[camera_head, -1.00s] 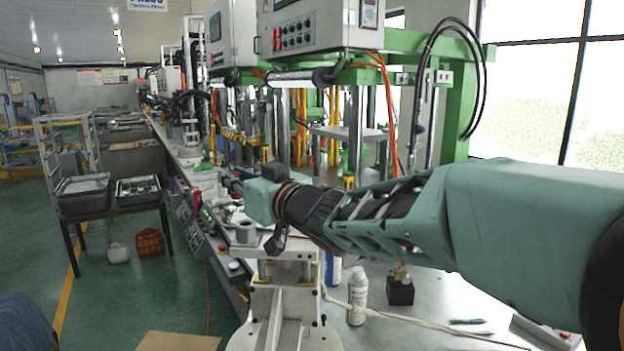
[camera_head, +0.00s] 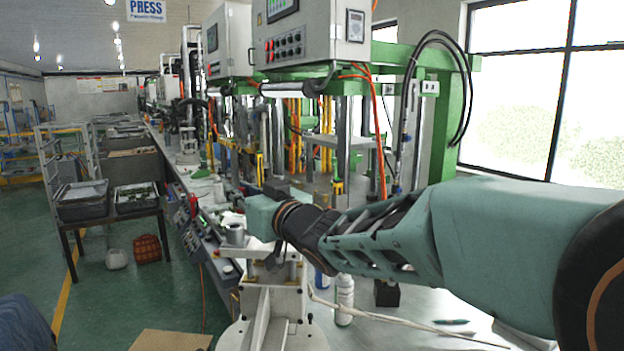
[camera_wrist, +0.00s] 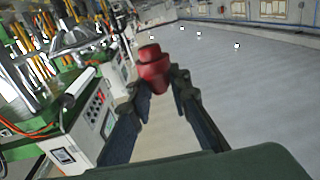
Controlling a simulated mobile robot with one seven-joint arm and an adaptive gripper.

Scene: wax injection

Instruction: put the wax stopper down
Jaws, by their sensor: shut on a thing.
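The wax stopper (camera_wrist: 153,68) is a red, rounded piece with a narrower knob at its top, seen in the wrist view. My gripper (camera_wrist: 160,88) is shut on it, with one dark finger on each side. The wrist view is tilted, and grey floor lies behind the stopper. In the head view my arm reaches in from the right toward the machine line. My gripper's fingers and the stopper cannot be made out there.
A long workbench (camera_head: 400,335) with a white bottle (camera_head: 344,300) and a dark block (camera_head: 387,293) runs below my arm. Green-framed press machines (camera_head: 330,150) stand behind it. A dark table with trays (camera_head: 82,194) stands left, across open green floor.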

